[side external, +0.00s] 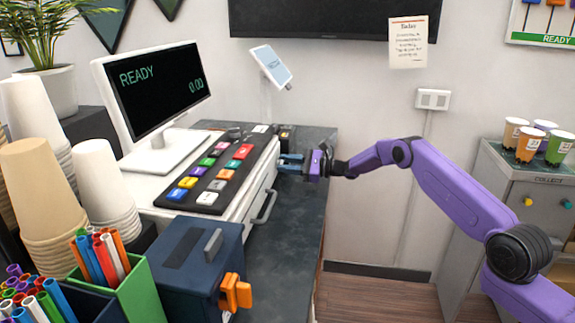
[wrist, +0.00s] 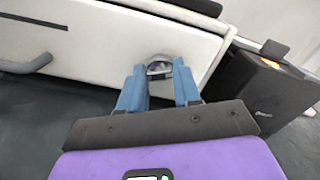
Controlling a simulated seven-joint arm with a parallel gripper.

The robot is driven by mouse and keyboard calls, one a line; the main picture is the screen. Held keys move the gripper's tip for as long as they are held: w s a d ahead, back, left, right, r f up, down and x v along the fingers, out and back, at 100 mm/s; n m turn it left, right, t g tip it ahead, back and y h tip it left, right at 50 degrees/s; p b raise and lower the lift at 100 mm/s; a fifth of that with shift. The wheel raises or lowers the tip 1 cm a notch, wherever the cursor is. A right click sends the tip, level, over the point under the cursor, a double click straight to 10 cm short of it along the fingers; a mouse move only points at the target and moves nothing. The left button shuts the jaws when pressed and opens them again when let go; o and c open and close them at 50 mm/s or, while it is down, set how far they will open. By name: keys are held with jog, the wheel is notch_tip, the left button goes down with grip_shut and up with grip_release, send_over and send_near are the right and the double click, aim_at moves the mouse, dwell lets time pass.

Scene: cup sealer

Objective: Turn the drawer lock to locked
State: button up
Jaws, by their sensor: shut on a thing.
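The drawer's white front (wrist: 95,45) fills the upper part of the wrist view; it also shows edge-on in the side view (side external: 257,190). The drawer lock (wrist: 159,66) is a small round metal piece near the right end of the drawer front. My gripper (wrist: 160,75) has blue fingers, one on each side of the lock, shut on it. In the side view, my gripper (side external: 291,163) is at the far end of the drawer and hides the lock. The lock's key position is not readable.
A grey drawer handle (side external: 266,207) sticks out nearer the side camera. A dark box (wrist: 252,85) stands just right of the lock in the wrist view. A navy box with an orange piece (side external: 195,265) stands in front. The dark counter (side external: 293,235) beside the drawer is clear.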

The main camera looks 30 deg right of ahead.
jog(key=m, duration=0.5)
jog(key=shift+d, duration=0.1)
jog(key=shift+f, duration=0.1)
dwell(0.6)
jog(key=o, duration=1.1)
jog(key=shift+c, duration=0.2)
jog(key=v, duration=1.7)
jog(key=shift+s, duration=0.2)
